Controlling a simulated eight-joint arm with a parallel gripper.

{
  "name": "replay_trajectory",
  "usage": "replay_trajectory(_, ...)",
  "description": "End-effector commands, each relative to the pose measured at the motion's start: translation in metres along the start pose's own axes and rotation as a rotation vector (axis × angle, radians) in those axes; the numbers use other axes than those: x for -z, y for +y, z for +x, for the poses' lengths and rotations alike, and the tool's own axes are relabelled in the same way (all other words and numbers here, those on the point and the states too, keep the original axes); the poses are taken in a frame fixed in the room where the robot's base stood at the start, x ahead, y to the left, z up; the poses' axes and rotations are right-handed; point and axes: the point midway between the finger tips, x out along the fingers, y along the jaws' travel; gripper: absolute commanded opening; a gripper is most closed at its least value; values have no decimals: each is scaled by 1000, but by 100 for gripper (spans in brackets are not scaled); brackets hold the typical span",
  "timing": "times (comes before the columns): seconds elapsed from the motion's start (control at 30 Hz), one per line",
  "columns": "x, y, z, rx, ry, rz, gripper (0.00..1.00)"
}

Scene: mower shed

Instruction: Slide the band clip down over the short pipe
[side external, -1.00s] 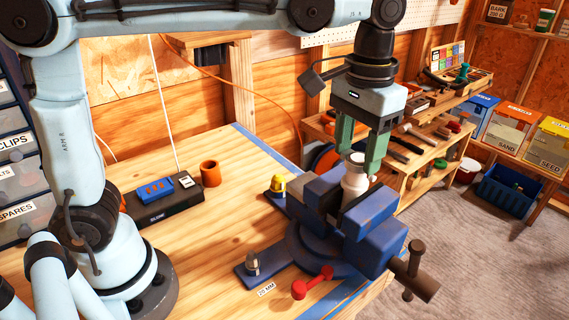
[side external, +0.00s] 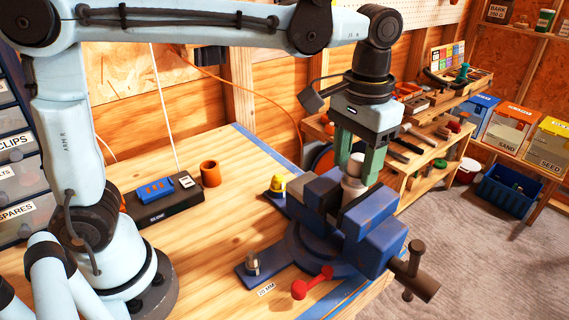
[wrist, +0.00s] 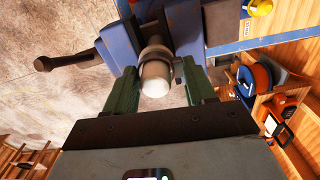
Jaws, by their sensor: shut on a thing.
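The short pipe (side external: 353,167) is pale grey and stands upright in the jaws of the blue vise (side external: 375,215). Its rounded pale top (wrist: 155,80) faces the camera in the wrist view. The band clip (wrist: 156,53) appears as a thin light ring around the pipe, with a small tab at its right side between my fingers. My gripper (side external: 356,178) has green fingers, one on each side of the pipe just above the vise, shut on the clip. In the side view the fingers and vise jaws hide most of the clip.
The vise's dark handle (side external: 415,270) sticks out at the front right.

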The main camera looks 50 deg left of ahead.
Motion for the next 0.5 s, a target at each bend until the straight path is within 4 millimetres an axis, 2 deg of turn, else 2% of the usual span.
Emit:
replay_trajectory(0.3, 0, 0, 7, 0, 0, 0, 26)
replay_trajectory(0.33, 0, 0, 7, 0, 0, 0, 59)
replay_trajectory(0.5, 0, 0, 7, 0, 0, 0, 84)
